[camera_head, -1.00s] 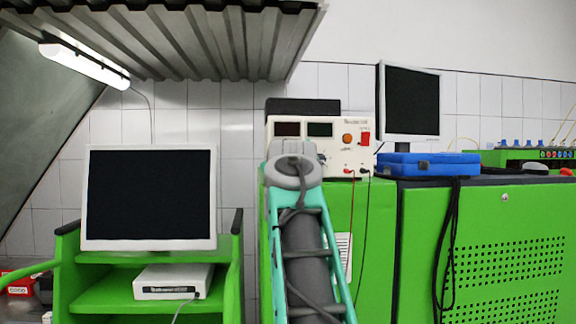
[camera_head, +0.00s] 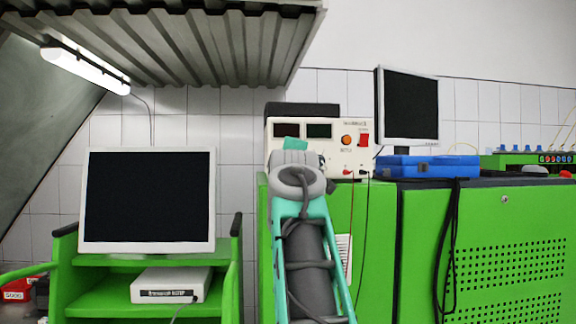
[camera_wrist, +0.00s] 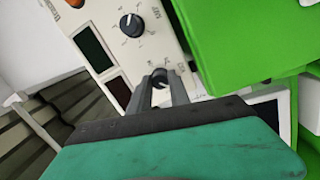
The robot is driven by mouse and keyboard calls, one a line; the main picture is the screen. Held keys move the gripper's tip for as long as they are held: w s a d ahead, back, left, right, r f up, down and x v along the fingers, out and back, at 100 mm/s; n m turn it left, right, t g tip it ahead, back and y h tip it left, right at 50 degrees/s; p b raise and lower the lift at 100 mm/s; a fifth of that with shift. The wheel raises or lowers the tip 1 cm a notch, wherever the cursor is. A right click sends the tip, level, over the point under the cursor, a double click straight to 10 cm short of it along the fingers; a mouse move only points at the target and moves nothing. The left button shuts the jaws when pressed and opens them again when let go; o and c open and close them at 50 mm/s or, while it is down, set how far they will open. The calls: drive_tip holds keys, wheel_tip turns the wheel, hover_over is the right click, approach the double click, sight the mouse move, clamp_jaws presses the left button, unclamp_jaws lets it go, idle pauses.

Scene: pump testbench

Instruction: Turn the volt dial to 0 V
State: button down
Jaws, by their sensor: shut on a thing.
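The cream power supply (camera_head: 332,160) stands on the green cabinet, its lower left front hidden by my arm in the head view. In the wrist view, a small black dial (camera_wrist: 160,76) on its panel sits between the fingertips of my gripper (camera_wrist: 161,86), which is shut on it. A second black dial with a white mark (camera_wrist: 132,25) is apart from the fingers, higher in the picture. I cannot read which of them is marked for volts. In the head view only the teal back of my gripper (camera_head: 295,144) shows; its fingers are hidden.
The panel has two dark displays, an orange button (camera_head: 347,140) and a red switch (camera_head: 364,140). Cables hang from its lower right. A blue case (camera_head: 428,165) and a monitor (camera_head: 408,106) stand to the right, and another monitor (camera_head: 148,200) to the left.

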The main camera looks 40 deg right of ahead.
drive_tip(key=shift+n, duration=0.6)
drive_tip(key=c, duration=1.2)
unclamp_jaws()
drive_tip(key=b+v, duration=0.3)
drive_tip(key=v, duration=0.5)
